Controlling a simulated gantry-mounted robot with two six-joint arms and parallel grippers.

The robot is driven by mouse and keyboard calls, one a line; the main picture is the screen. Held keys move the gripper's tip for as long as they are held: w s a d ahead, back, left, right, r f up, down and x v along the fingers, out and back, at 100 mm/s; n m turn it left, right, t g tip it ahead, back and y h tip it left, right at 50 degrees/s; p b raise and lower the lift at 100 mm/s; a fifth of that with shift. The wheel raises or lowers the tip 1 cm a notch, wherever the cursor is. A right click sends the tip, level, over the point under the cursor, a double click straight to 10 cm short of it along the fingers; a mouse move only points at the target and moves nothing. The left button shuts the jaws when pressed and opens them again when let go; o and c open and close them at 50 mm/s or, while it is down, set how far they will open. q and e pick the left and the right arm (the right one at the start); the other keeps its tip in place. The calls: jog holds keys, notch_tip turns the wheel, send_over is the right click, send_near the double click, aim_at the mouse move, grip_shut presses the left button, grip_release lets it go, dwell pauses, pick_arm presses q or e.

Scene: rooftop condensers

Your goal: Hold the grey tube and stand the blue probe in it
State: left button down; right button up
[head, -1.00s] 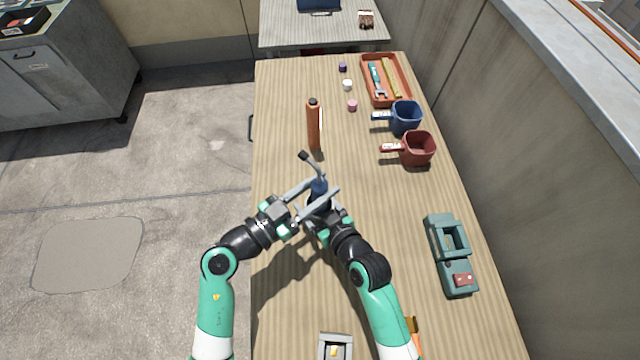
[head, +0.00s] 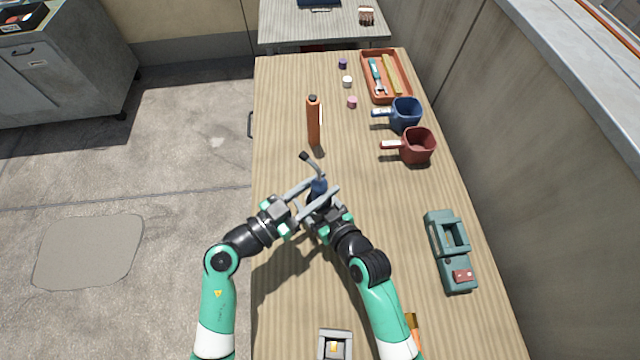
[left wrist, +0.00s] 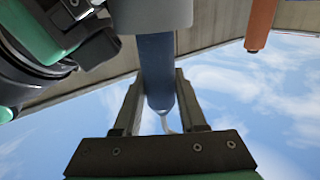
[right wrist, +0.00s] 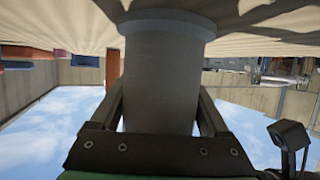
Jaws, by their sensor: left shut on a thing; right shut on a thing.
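The blue probe (head: 319,187) is upright between the fingers of my left gripper (head: 326,188), which is shut on it. A thin grey cable with a dark end rises from its top. In the left wrist view, which is upside down, the probe (left wrist: 157,70) runs to the grey tube (left wrist: 150,14). Its lower end is hidden at the tube's mouth; I cannot tell how deep it sits. My right gripper (right wrist: 162,108) is shut on the grey tube (right wrist: 163,80), which stands upright with a wider foot by the tabletop. The head view mostly hides the tube behind the grippers.
An orange bottle (head: 313,122) stands just beyond the grippers. Blue (head: 405,114) and red (head: 417,146) handled cups, a tool tray (head: 370,83) and a teal device (head: 442,238) line the table's right side. The table left of the bottle is clear.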

pick_arm(q)
jog(key=shift+c, duration=1.9)
grip_release()
jog(key=shift+f, duration=0.1)
jog(key=shift+a, duration=0.1)
jog(key=v, duration=1.2)
pick_arm(e)
jog(key=o, duration=1.3)
